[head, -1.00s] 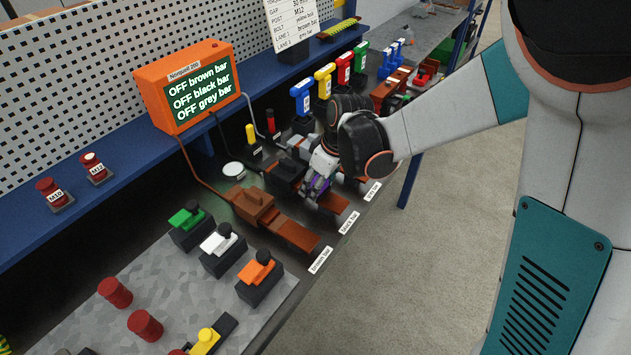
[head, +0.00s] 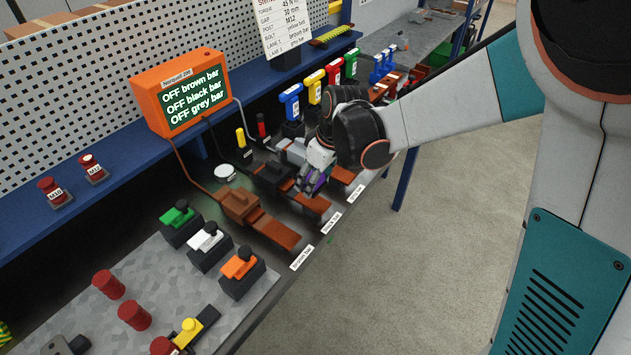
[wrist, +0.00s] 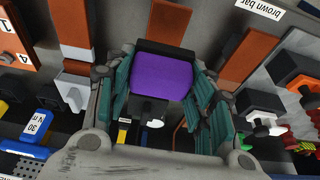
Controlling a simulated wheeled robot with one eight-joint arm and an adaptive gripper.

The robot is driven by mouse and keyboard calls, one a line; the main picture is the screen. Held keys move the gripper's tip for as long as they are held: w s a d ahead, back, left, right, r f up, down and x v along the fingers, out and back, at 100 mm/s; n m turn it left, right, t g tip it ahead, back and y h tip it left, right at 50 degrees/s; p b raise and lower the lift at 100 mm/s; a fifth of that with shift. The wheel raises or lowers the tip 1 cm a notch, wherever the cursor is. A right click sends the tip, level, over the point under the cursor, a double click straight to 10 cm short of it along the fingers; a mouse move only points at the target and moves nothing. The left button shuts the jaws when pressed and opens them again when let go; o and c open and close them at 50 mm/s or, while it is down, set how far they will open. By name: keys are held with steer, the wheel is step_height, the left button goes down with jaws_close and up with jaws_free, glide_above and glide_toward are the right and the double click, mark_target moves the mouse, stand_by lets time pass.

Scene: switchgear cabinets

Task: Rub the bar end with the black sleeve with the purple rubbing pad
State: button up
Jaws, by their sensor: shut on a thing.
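The black-sleeved bar is the middle of three copper bars on the bench. Its black sleeve (head: 270,179) and copper end (head: 313,203) show in the head view. In the wrist view a stretch of the copper bar end (wrist: 171,20) shows beyond the pad; the pad and gripper hide the rest.
The brown-sleeved bar (head: 272,231) lies nearer on the left, the grey-sleeved bar (head: 341,173) on the right. Yellow and red posts (head: 241,140) and coloured upright tools (head: 312,88) stand behind. An orange box (head: 181,91) reads OFF for brown, black and grey bars.

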steer(key=shift+r+p, duration=0.8)
steer(key=shift+r, duration=0.7)
